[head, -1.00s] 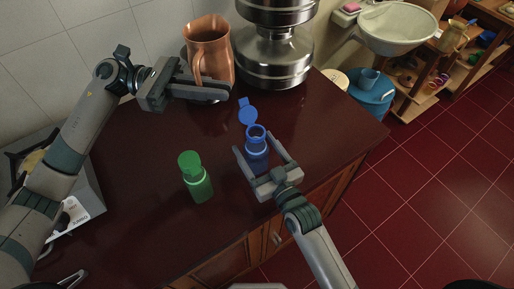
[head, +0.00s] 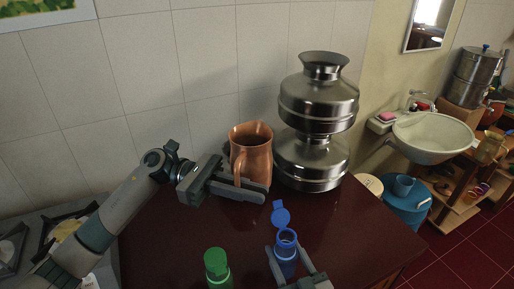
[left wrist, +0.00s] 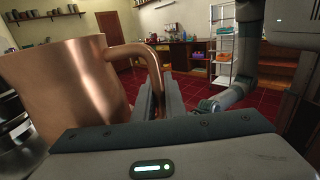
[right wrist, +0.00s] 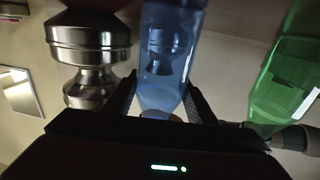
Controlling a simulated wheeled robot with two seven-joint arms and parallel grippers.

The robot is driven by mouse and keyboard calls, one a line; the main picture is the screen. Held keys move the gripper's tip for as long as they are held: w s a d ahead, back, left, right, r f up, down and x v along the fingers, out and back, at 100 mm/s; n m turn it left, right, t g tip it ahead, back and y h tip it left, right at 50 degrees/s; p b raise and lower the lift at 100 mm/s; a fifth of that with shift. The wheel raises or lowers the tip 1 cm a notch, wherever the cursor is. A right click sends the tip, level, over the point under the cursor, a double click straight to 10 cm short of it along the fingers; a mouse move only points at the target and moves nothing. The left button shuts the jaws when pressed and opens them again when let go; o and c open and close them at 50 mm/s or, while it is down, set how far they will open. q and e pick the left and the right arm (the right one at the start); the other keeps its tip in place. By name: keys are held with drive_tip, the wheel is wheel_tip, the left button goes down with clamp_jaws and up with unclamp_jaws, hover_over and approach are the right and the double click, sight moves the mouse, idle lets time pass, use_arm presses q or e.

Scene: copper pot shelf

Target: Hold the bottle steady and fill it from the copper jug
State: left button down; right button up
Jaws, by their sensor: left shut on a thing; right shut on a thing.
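The copper jug (head: 256,158) stands upright at the back of the dark red counter, by the wall. My left gripper (head: 240,184) is shut on its handle; the left wrist view shows the jug (left wrist: 50,85) and its handle (left wrist: 138,52) close up. The blue bottle (head: 286,252) stands nearer the front, with its lid (head: 281,214) flipped open. My right gripper (head: 289,268) is shut around the blue bottle's body; its lower part is cut off in the head view. The right wrist view shows the bottle (right wrist: 170,55) between the fingers.
A green bottle (head: 217,268) with its cap on stands left of the blue one. Stacked steel pots (head: 316,125) stand right of the jug, close to it. A stove (head: 60,235) is at left. Bare counter (head: 345,225) lies to the right, with a sink (head: 440,138) beyond.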

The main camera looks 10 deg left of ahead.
use_arm(q)
drive_tip(key=shift+r, duration=0.1)
idle(0.4)
drive_tip(key=s+d+f, duration=0.4)
drive_tip(key=s+f, duration=0.2)
drive_tip(key=s, duration=0.5)
drive_tip(key=s+d+f, duration=0.3)
drive_tip(key=s+f, duration=0.4)
drive_tip(key=s, duration=0.5)
drive_tip(key=shift+s+d, duration=0.25)
drive_tip(key=shift+d, duration=0.15)
drive_tip(key=shift+r, duration=0.1)
drive_tip(key=w+r+n, duration=0.5)
drive_tip(key=r+n, duration=0.1)
drive_tip(key=r, duration=0.4)
drive_tip(key=shift+w+d+r, duration=0.15)
drive_tip(key=shift+w+d, duration=0.2)
drive_tip(key=shift+d, duration=0.05)
drive_tip(key=shift+r+n, duration=0.1)
drive_tip(key=shift+n, duration=0.2)
